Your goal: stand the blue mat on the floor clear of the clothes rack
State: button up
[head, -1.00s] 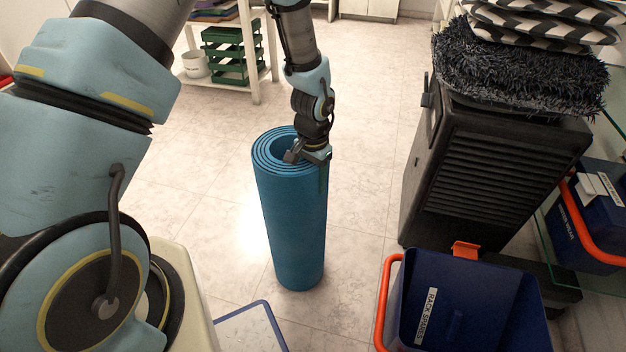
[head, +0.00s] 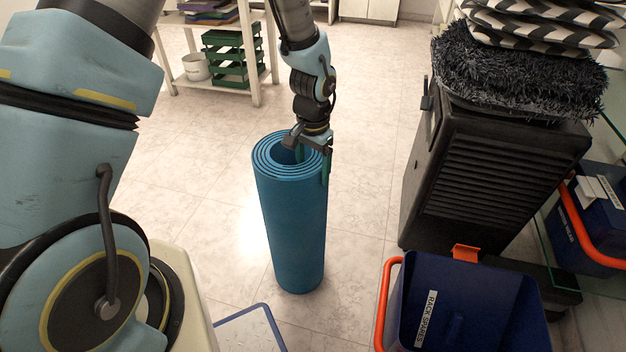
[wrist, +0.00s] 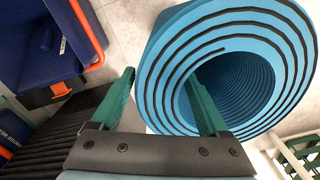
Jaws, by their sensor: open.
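The blue mat (head: 290,220) is rolled up and stands upright on the floor in the middle of the head view. Its spiral top end (wrist: 160,60) faces the wrist camera. My gripper (head: 312,152) is open at the mat's upper rim, on the right side of the roll. In the wrist view, one green finger reaches over or into the hollow core and the other is outside the roll, with the rolled wall between them. Neither finger is visibly pressed on the wall. I cannot clearly identify the clothes rack.
A dark slatted unit (head: 480,185) with a shaggy mat (head: 515,75) stands at the right. A blue bin labelled "RACK SPARES" (head: 480,310) is in front of it. A blue-edged white item (head: 250,330) lies low in front. A shelf (head: 255,75) stands behind. Floor around the mat is bare.

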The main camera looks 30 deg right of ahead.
notch_tip(320, 180, up, 7)
jog(key=shift+r, duration=0.1)
jog(key=w+a+r+n, duration=0.1)
jog(key=a, duration=0.1)
jog(key=w+a+r+n, duration=0.1)
jog(key=a, duration=0.2)
jog(key=w+a+r, duration=0.1)
jog(key=w+a, duration=0.1)
jog(key=shift+w+a+r+n, duration=0.1)
jog(key=shift+a+r+n, duration=0.1)
jog(key=shift+a+n, duration=0.2)
jog(key=s+a+r+n, duration=0.1)
jog(key=a+r+n, duration=0.3)
jog(key=a, duration=0.8)
jog(key=a+r+n+t, duration=0.1)
jog(key=a+r+n, duration=0.3)
jog(key=a, duration=0.9)
jog(key=shift+s+a+n+t, duration=0.2)
jog(key=shift+s+n+t, duration=0.15)
jog(key=shift+n, duration=0.25)
jog(key=shift+a, duration=0.1)
